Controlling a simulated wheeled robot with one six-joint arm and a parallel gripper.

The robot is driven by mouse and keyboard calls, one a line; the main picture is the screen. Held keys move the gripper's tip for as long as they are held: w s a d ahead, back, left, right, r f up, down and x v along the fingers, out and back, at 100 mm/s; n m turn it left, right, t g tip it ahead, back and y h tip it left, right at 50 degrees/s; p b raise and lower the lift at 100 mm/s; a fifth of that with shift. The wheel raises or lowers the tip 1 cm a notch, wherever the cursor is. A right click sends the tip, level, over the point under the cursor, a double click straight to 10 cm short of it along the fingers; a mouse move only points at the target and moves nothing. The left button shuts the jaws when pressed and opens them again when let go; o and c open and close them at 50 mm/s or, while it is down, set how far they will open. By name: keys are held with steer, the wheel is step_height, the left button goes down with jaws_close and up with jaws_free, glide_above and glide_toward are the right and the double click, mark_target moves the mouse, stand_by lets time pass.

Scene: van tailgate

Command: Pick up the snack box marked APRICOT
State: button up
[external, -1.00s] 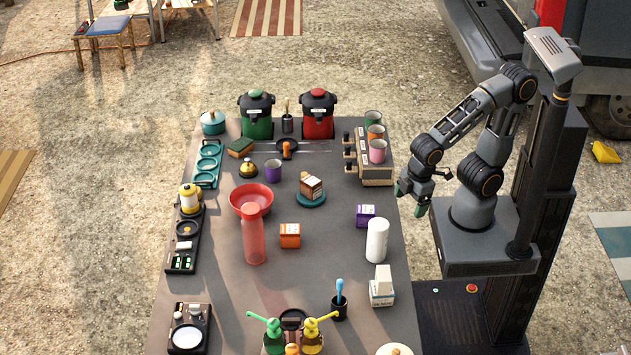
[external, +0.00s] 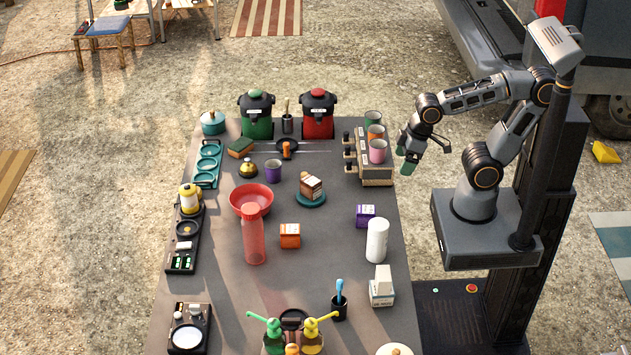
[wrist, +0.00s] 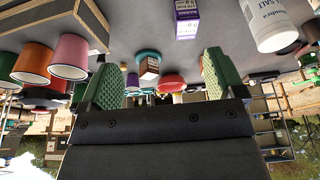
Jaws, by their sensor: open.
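Three small snack boxes are on the table: an orange box (external: 290,236), a brown box (external: 311,187) on a teal dish (external: 310,200), and a purple box (external: 365,215). Their print is too small to read surely, so I cannot tell which is marked APRICOT. In the wrist view, the brown box (wrist: 149,68) shows between my fingers, farther off, and the purple box (wrist: 187,14) is nearer, at the top. My gripper (external: 409,163) is open and empty, raised just beyond the table's right edge, right of all three boxes.
A cup rack (external: 376,175) with several cups stands at the right edge beside my gripper. A white canister (external: 377,240) and a white-grey carton (external: 382,287) stand nearer.

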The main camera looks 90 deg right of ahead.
steer(key=shift+c, duration=0.2)
stand_by(0.3)
steer(key=shift+c, duration=0.9)
steer(key=shift+f, duration=0.1)
